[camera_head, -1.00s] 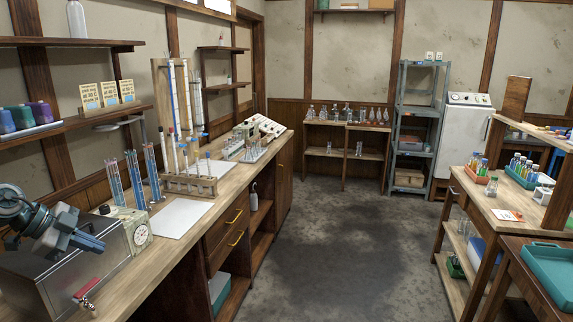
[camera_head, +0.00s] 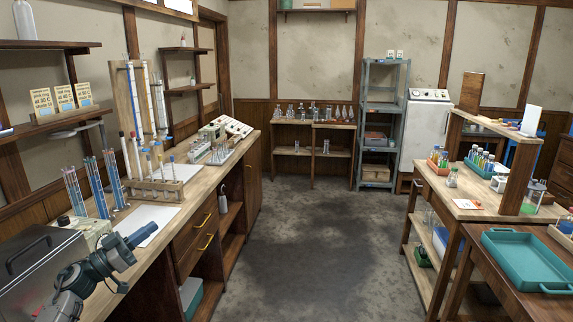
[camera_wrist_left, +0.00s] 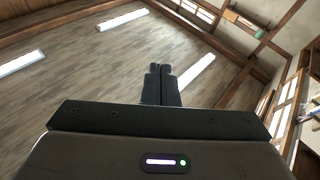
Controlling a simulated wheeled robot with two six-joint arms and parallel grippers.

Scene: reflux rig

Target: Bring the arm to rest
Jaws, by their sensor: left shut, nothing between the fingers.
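My left arm comes in at the lower left of the head view. Its gripper (camera_head: 148,230) is shut and empty, held above the front part of the left bench near the steel box. In the left wrist view the two dark fingers (camera_wrist_left: 161,84) lie together with nothing between them, against the ceiling and its lights. My right gripper is in neither view.
The left bench (camera_head: 205,190) holds a steel box (camera_head: 40,265), a wooden tube rack (camera_head: 160,190) and tall tubes. A right table carries a teal tray (camera_head: 530,262). The floor (camera_head: 300,240) between is clear.

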